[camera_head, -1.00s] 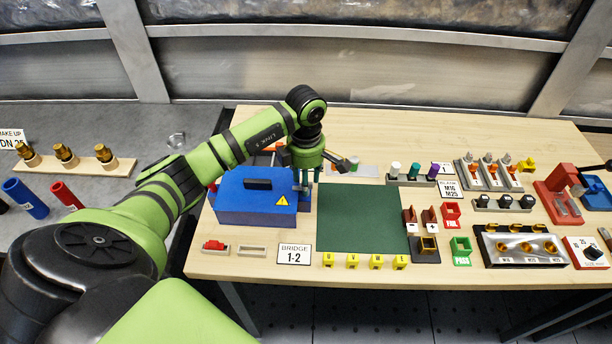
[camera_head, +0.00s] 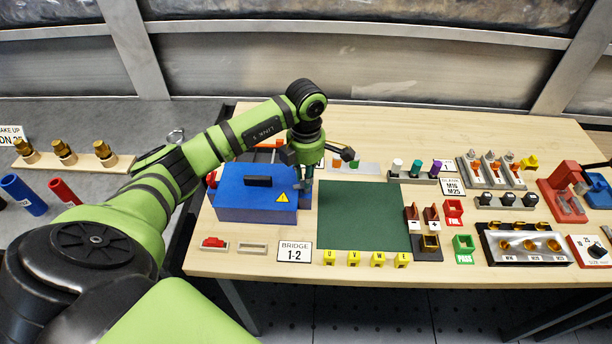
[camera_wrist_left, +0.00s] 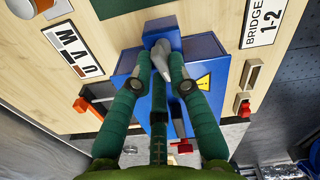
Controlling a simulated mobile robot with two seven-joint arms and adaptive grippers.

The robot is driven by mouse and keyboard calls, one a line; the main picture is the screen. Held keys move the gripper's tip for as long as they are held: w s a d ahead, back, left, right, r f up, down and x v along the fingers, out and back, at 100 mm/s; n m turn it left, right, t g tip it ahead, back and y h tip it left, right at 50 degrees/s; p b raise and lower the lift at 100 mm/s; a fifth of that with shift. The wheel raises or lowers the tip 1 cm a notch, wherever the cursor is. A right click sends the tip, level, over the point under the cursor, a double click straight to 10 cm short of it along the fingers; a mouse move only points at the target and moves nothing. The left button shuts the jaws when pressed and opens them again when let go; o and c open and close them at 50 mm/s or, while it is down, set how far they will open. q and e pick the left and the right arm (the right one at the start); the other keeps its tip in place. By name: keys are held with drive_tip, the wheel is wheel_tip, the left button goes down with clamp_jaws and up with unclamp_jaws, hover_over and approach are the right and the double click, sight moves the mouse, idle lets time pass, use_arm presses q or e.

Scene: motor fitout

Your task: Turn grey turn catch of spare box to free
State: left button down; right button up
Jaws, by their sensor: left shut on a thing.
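The blue spare box (camera_head: 240,205) stands at the left of the table, with a black handle on its lid and a yellow warning sticker. My left gripper (camera_head: 306,178) points down at the box's right end. In the left wrist view its green fingers (camera_wrist_left: 162,70) are shut around the grey turn catch (camera_wrist_left: 178,68), at the end of the blue box (camera_wrist_left: 205,50). The fingers partly cover the catch, so its exact angle cannot be told. In the head view the catch is hidden by the gripper. My right gripper is not in view.
A dark green mat (camera_head: 362,215) lies right of the box. Yellow lettered blocks (camera_head: 353,258) line the mat's front edge. The table behind the box is mostly clear.

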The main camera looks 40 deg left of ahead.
use_arm(q)
drive_tip(key=n+b, duration=0.1)
drive_tip(key=n, duration=0.2)
drive_tip(key=shift+f+n, duration=0.15)
drive_tip(key=shift+n, duration=0.25)
drive_tip(key=n+b, duration=0.1)
drive_tip(key=n, duration=0.2)
drive_tip(key=shift+s+n, duration=0.1)
drive_tip(key=shift+n, duration=0.2)
drive_tip(key=n+b, duration=0.1)
drive_tip(key=n, duration=0.2)
drive_tip(key=shift+s+n, duration=0.1)
drive_tip(key=shift+n, duration=2.4)
drive_tip(key=c, duration=1.2)
unclamp_jaws()
